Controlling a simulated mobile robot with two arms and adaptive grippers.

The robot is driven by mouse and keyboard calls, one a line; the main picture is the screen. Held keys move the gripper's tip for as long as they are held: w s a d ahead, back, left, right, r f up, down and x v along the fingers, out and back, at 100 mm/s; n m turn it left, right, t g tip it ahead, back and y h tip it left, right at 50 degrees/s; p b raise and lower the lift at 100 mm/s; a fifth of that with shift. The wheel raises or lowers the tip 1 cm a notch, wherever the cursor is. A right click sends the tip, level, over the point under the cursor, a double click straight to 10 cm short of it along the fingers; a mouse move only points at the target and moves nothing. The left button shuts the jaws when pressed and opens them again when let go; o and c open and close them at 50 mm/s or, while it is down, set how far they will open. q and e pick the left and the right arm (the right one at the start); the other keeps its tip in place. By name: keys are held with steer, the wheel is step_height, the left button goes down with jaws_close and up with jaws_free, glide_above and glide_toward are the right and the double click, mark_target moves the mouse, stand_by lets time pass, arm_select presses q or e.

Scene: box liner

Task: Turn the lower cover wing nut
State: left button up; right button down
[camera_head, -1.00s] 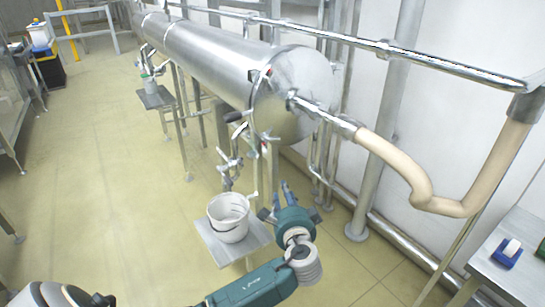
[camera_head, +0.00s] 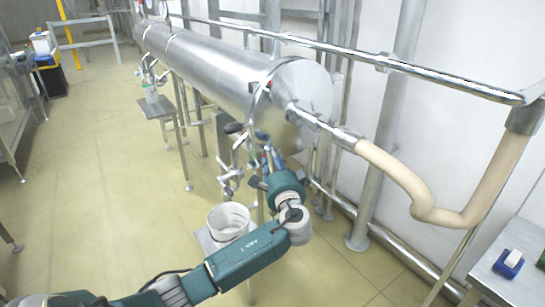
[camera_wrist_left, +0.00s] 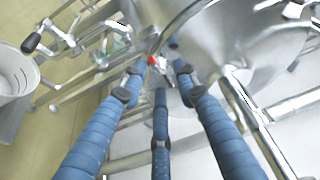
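The steel cylinder's end cover (camera_head: 308,95) faces right in the head view. Its lower edge is close to my left gripper (camera_head: 268,160), whose arm reaches up from the lower left. In the left wrist view the three blue fingers of the left gripper (camera_wrist_left: 160,85) are spread apart with their tips just below the cover's rim. A small metal fitting with a red part (camera_wrist_left: 152,60) shows between and beyond the fingertips; it may be the lower wing nut, but its shape is unclear. I see no clear contact. My right gripper is not in view.
A white bucket (camera_head: 229,220) stands on a small metal stand below the cylinder. A valve with a dark handle (camera_wrist_left: 31,42) is at left in the wrist view. A beige hose (camera_head: 400,185) and rails run along the right wall.

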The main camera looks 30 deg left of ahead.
arm_select(q)
steer(key=shift+w+a, duration=0.1)
steer(key=shift+w, duration=0.05)
steer(key=shift+c, duration=0.5)
jaws_close()
steer(key=shift+w+d+r+m+g+h+p, duration=0.1)
steer(key=shift+r+m+g+p, duration=0.15)
steer(key=shift+m+g+p, duration=1.9)
steer(key=shift+w+d+r+m+g+h+p, duration=0.1)
steer(key=shift+r+m+g+p, duration=0.25)
steer(key=shift+m+p, duration=3.55)
steer(key=shift+w+r+m+g+h+p, duration=0.15)
steer(key=shift+m+g+p, duration=1.1)
steer(key=shift+p, duration=3.65)
steer(key=shift+s, duration=0.1)
steer(key=shift+o, duration=0.5)
jaws_free()
